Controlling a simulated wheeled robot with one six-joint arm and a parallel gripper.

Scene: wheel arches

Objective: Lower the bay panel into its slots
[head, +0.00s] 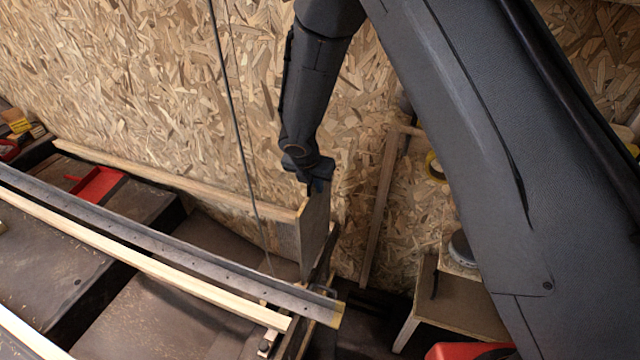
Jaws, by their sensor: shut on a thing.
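The bay panel (314,232) is a thin wooden board held upright near the right end of the long bench. My gripper (311,186) is shut on the panel's top edge. My arm comes down to it from above. The panel's lower edge is near the bench end, behind the metal rail. I cannot tell whether that edge is in its slots or just above them. The slots themselves cannot be made out.
A long metal rail (180,245) and a pale wooden strip (150,262) run along the bench in front of the panel. A chipboard wall (150,90) stands close behind. A red tray (97,184) sits at left. A small wooden stool (462,306) stands at right.

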